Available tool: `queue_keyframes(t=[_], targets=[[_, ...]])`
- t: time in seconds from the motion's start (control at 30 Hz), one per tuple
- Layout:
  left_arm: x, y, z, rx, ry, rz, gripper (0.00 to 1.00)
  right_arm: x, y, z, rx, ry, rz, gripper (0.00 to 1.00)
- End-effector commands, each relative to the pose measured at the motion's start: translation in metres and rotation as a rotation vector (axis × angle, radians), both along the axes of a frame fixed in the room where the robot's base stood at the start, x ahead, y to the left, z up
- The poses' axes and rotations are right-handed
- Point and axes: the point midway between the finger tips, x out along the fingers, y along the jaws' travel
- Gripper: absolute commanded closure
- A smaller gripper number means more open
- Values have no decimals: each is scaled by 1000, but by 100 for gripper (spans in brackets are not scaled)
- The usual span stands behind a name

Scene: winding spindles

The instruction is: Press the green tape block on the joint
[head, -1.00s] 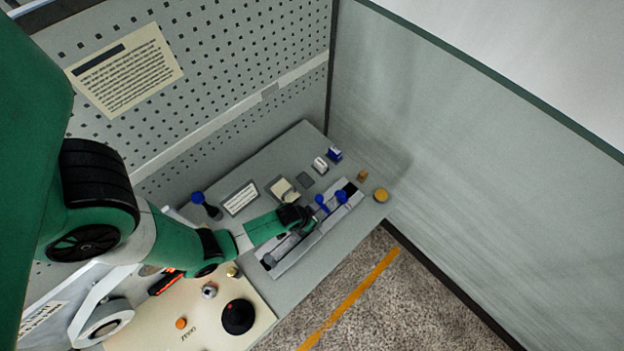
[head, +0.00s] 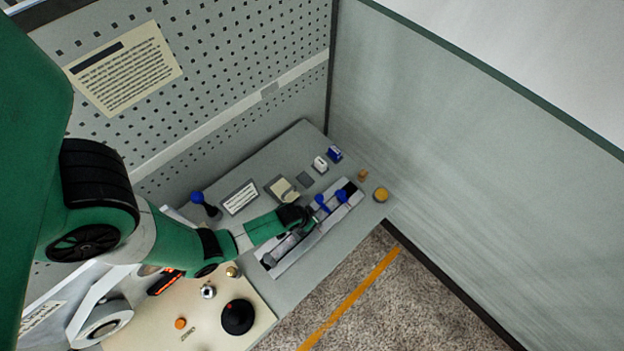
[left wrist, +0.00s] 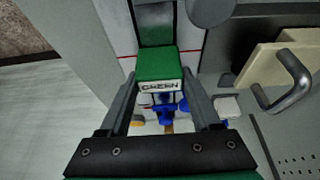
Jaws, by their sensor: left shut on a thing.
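My left gripper (head: 297,217) is over the long grey fixture (head: 287,262) on the bench. In the left wrist view my left gripper (left wrist: 160,78) is shut on the green tape block (left wrist: 158,64), which has a white label reading GREEN on its near side. A dark strip (left wrist: 155,28) lies in the fixture just beyond the block. The joint itself cannot be made out; the block and gripper cover that area. I cannot tell if the block touches the strip. Blue clamps (head: 341,196) stand on the fixture just beyond the gripper. My right gripper is not in view.
A cream panel (head: 215,325) with a black knob (head: 238,316) is at the near left. A blue-topped lever (head: 197,198), a label plate (head: 240,197) and a cream block with a handle (head: 281,188) stand behind the fixture. A yellow round piece (head: 381,194) sits at the right bench edge.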

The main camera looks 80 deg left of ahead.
Motion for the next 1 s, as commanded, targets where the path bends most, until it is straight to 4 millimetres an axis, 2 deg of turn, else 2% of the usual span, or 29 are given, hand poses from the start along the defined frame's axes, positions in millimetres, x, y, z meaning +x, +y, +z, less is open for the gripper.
queue_keyframes(t=[0.33,0.9,1.0], targets=[[0,0,6,0,0,0,93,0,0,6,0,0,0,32],[0,0,61,0,0,0,93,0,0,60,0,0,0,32],[0,0,68,0,-1,0,93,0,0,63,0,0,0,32]])
